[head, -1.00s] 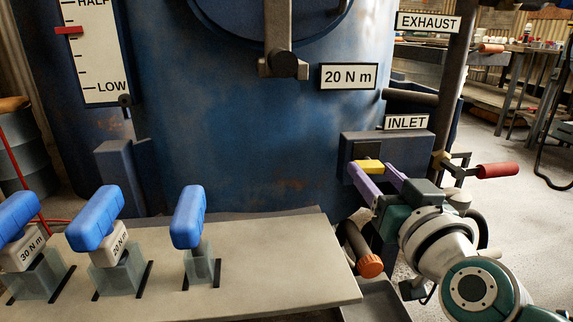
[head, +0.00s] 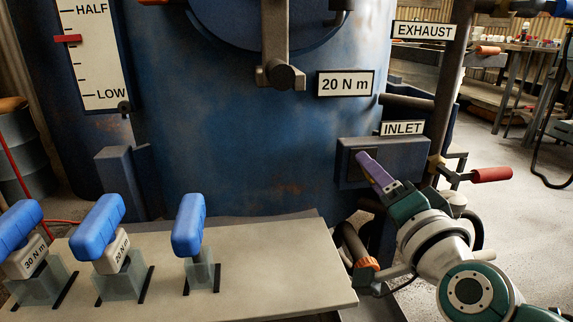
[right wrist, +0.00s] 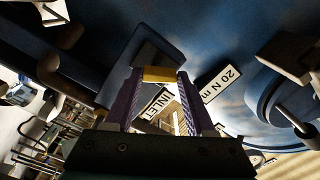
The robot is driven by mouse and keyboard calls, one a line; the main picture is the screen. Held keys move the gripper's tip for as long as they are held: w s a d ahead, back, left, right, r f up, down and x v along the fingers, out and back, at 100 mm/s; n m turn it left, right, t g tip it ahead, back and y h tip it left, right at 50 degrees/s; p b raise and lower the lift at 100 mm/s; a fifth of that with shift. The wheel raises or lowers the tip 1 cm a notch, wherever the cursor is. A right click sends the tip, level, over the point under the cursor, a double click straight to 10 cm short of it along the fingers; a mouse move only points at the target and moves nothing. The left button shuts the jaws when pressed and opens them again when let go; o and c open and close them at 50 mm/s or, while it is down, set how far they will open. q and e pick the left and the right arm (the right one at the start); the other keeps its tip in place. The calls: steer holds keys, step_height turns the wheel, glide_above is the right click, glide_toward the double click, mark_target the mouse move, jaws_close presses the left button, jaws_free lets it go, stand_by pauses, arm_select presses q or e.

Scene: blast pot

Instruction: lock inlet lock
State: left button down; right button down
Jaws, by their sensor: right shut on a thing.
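My right gripper (head: 368,160) is at the front of the dark blue inlet lock box (head: 408,158), below the INLET sign (head: 403,128). Its purple fingers point up and left to the dark recess on the box's left part. In the right wrist view the fingers (right wrist: 160,85) are shut on a yellow piece (right wrist: 159,74), the lock's small tab, held at their tips against the dark box. My left gripper is not in view.
A red valve handle (head: 491,174) sticks out just right of the box, close to my right wrist. A pale table (head: 270,265) at the front holds several blue-handled torque tools (head: 97,227). An orange-capped pipe (head: 366,263) is below the gripper.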

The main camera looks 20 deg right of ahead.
steer(key=shift+d+m, duration=0.2)
steer(key=shift+m, duration=2.9)
steer(key=shift+r, duration=0.1)
steer(key=shift+c, duration=1.2)
jaws_free()
steer(key=shift+s, duration=0.15)
steer(key=p+v, duration=0.1)
steer(key=v, duration=0.9)
